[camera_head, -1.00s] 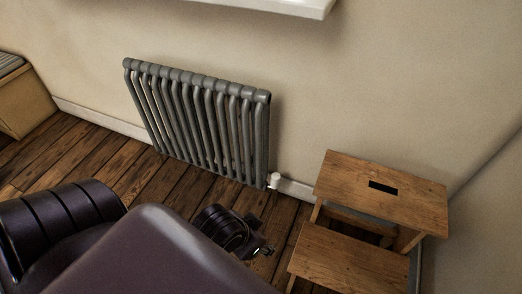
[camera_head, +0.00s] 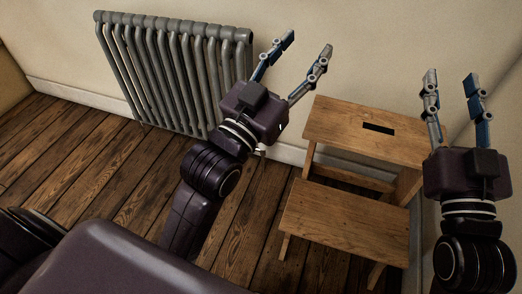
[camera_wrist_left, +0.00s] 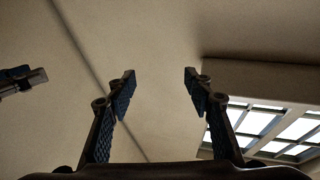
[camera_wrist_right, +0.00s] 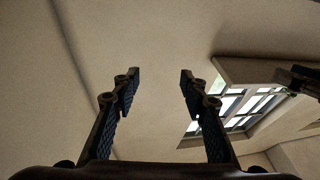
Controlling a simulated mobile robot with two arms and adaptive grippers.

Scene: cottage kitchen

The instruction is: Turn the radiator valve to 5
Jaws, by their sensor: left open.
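The grey column radiator (camera_head: 165,70) stands against the wall at upper left in the head view. Its white valve, low at the radiator's right end, is hidden or nearly hidden behind my left gripper (camera_head: 307,45), so its setting cannot be read. My left gripper is open and empty, its fingers pointing up to the right of the radiator. My right gripper (camera_head: 450,76) is open and empty at the right, beside the step stool. In the left wrist view (camera_wrist_left: 160,76) and right wrist view (camera_wrist_right: 160,78) the fingers are apart with only wall or ceiling beyond.
A wooden step stool (camera_head: 345,228) stands right of the radiator, between my two arms. The plank floor (camera_head: 75,150) in front of the radiator is clear. A window (camera_wrist_left: 265,125) shows in the left wrist view, and also in the right wrist view (camera_wrist_right: 232,112).

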